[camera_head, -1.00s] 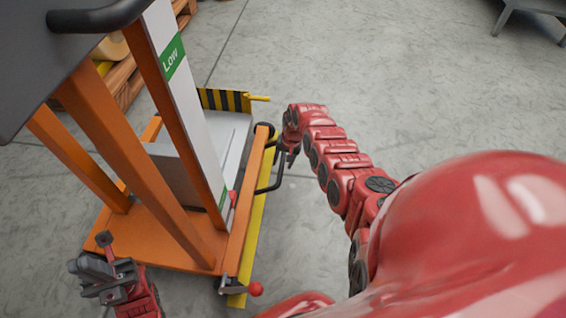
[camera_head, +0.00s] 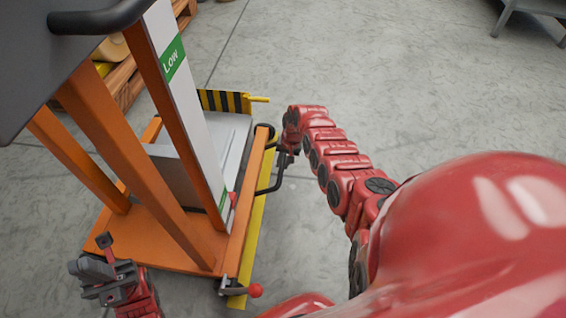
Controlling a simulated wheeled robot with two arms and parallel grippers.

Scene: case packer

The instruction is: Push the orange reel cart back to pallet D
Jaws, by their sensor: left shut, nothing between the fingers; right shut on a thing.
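The orange reel cart (camera_head: 176,238) stands on the left, with orange posts, a white panel with a green "Low" label (camera_head: 173,58) and a grey box on its deck. A black side handle (camera_head: 272,185) sticks out from its right edge. My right gripper (camera_head: 284,160) is shut on this handle near its upper end. My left gripper (camera_head: 88,280) is shut and empty, low at the left by the cart's near corner. I cannot make out a pallet marked D.
A wooden pallet (camera_head: 126,82) with rolls is behind the cart at top left. A yellow-black striped guard (camera_head: 222,100) and yellow strip (camera_head: 250,246) border the cart. A red-knobbed lever (camera_head: 255,290) is at its near corner. Open grey floor lies beyond my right arm.

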